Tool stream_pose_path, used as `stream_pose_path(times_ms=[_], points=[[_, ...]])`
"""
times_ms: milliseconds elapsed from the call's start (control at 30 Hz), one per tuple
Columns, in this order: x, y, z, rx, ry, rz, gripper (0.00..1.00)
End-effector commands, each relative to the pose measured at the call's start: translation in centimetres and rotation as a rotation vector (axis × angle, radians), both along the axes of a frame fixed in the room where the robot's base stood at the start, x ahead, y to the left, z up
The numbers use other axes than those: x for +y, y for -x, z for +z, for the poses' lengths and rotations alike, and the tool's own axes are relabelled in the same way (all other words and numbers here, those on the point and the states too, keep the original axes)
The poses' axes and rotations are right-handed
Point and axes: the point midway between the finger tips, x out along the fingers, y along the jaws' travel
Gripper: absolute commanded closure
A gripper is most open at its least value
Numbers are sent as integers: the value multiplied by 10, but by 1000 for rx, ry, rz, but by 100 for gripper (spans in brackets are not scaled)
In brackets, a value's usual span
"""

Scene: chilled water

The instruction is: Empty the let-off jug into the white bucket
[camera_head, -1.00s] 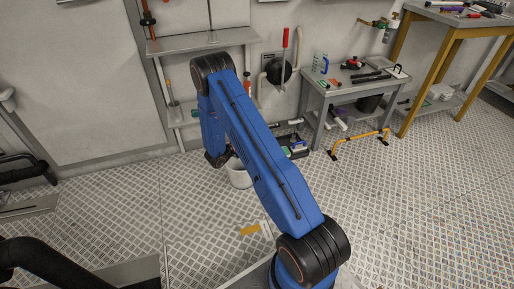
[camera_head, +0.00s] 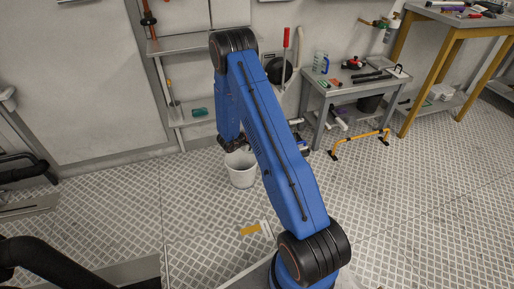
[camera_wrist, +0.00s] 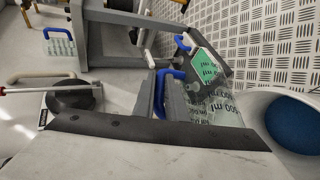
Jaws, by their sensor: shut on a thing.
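My gripper (camera_wrist: 168,98) is shut on the blue handle of a clear jug (camera_wrist: 222,108) marked 500 ml. The jug's body lies toward the white bucket's side of the wrist view; its contents are unclear. The white bucket (camera_head: 241,176) stands on the floor just below and right of my gripper (camera_head: 232,146) in the head view. In the wrist view the bucket (camera_wrist: 254,106) is at the right edge, with a dark blue surface inside. The held jug is hidden or too small to make out in the head view.
Another blue-handled jug (camera_head: 321,62) stands on the grey side table (camera_head: 345,82). A yellow stand (camera_head: 360,143) is on the floor. Open floor lies left of the bucket.

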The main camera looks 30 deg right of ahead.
Motion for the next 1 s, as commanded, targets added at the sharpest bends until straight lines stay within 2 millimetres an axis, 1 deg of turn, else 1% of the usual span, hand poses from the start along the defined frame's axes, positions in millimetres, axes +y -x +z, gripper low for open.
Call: stream_pose_path(times_ms=[33, 133, 367, 600, 867, 1000], points=[[-6, 1, 2, -13, -37, -3, 100], [-12, 3, 1, -28, -103, -3, 100], [-17, 4, -1, -46, -175, -2, 100], [-29, 7, 0, -91, -344, -1, 100], [-32, 8, 1, -112, -429, -1, 100], [-37, 9, 3, -140, -529, -1, 100]])
